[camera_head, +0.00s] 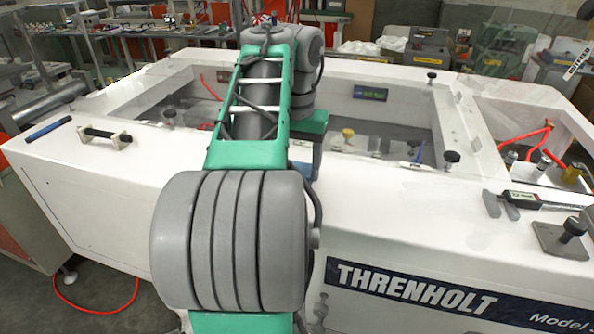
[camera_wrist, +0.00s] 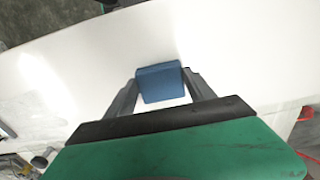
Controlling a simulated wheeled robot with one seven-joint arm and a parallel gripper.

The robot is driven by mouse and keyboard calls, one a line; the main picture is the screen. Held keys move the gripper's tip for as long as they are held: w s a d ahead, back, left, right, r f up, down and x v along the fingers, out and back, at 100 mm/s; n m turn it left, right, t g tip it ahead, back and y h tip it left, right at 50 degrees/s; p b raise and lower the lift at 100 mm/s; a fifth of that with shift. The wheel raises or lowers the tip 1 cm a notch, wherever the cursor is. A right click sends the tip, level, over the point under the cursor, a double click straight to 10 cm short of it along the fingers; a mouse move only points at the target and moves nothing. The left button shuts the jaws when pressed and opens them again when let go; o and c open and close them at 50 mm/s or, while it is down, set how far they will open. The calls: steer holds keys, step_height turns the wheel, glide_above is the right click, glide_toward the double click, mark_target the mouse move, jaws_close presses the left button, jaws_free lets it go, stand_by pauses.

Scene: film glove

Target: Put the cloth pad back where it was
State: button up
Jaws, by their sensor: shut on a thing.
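The cloth pad (camera_wrist: 161,86) is a small blue block-shaped piece in the wrist view. My gripper (camera_wrist: 162,79) is shut on it, with one grey finger on each side. Behind the pad in that view is a plain white surface (camera_wrist: 100,70); I cannot tell whether the pad touches it or hangs above it.
The white machine frame (camera_head: 400,200) has a wide rim around a recessed bay. On the rim are a black-handled tool (camera_head: 105,137), a dark blue rod (camera_head: 48,128), a digital caliper (camera_head: 525,200) and a black-knobbed stand (camera_head: 570,235).

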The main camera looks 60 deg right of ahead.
steer(key=shift+f+b, duration=0.25)
steer(key=shift+b, duration=0.05)
steer(key=o, duration=1.3)
steer(key=shift+r, duration=0.1)
step_height(320, 180, up, 8)
steer(key=p, duration=0.8)
steer(key=w+a+f+n+t+h, duration=0.1)
steer(key=w+a+f+n, duration=0.2)
steer(key=w+a+n, duration=0.35)
steer(key=w+a+f+n+t+h, duration=0.1)
steer(key=w+a+f+n, duration=0.15)
steer(key=w+a, duration=0.7)
steer(key=a+f+n+t, duration=0.1)
steer(key=a+f+n, duration=0.1)
steer(key=a, duration=0.5)
steer(key=a+f+n+t+y, duration=0.1)
steer(key=a+f+n, duration=0.1)
steer(key=a, duration=0.5)
steer(key=w+a+f+n+t+y, duration=0.1)
steer(key=a+f+n, duration=0.1)
steer(key=a, duration=0.5)
steer(key=shift+f+n, duration=0.2)
steer(key=shift+n, duration=0.4)
